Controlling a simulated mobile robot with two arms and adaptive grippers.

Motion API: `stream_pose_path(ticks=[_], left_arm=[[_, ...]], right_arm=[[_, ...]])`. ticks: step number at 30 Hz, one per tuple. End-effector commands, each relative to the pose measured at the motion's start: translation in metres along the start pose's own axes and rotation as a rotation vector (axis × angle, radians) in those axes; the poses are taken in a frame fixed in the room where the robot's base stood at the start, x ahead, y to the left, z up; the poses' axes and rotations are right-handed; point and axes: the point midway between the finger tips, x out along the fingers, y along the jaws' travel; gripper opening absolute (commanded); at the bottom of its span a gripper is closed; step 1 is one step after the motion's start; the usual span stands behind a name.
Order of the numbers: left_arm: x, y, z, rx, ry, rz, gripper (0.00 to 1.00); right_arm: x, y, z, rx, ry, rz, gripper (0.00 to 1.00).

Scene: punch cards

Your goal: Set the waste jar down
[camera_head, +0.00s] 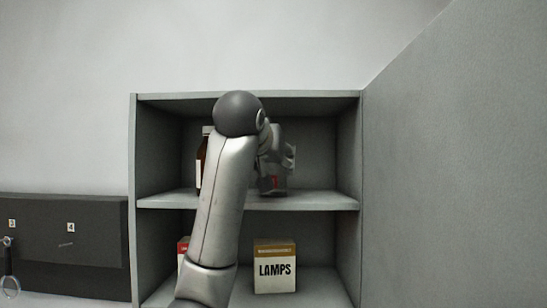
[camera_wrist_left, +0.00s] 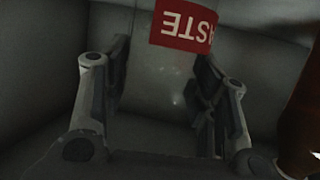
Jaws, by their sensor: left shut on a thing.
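The waste jar (camera_wrist_left: 165,85) is pale and translucent, with a red label (camera_wrist_left: 185,25) whose white letters appear upside down in the left wrist view. My left gripper (camera_wrist_left: 163,62) has a finger on each side of the jar and is shut on it. In the head view my left gripper (camera_head: 274,172) is inside the upper compartment of the grey shelf unit (camera_head: 249,203), just above or at the shelf board. The jar is mostly hidden there behind the gripper; only a small red patch shows. I cannot tell whether its base touches the board. My right gripper is not in view.
A brown bottle (camera_head: 200,165) stands on the upper shelf left of the gripper; it also shows in the left wrist view (camera_wrist_left: 302,115). A LAMPS box (camera_head: 275,269) and a partly hidden red-topped box (camera_head: 183,252) are below. The upper shelf's right part is clear.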

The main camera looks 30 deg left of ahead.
Motion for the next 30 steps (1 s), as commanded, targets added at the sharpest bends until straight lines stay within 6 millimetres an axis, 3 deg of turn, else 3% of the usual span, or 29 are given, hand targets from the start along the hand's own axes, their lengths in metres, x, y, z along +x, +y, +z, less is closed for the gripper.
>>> stream_pose_path(ticks=[10,11,15,27,30], left_arm=[[0.001,0.000,0.004,-0.001,0.002,0.001,0.25],[0.001,0.000,0.003,-0.001,0.001,0.001,0.56],[0.000,0.000,0.002,-0.001,0.001,0.001,0.74],[-0.001,0.000,-0.001,-0.001,0.001,0.001,0.75],[-0.009,0.001,0.002,-0.001,0.006,0.003,0.75]], right_arm=[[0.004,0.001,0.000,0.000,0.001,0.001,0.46],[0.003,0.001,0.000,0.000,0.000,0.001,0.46],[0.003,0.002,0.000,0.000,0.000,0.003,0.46],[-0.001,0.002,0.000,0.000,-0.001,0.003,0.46],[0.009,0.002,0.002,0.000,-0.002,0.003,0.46]])
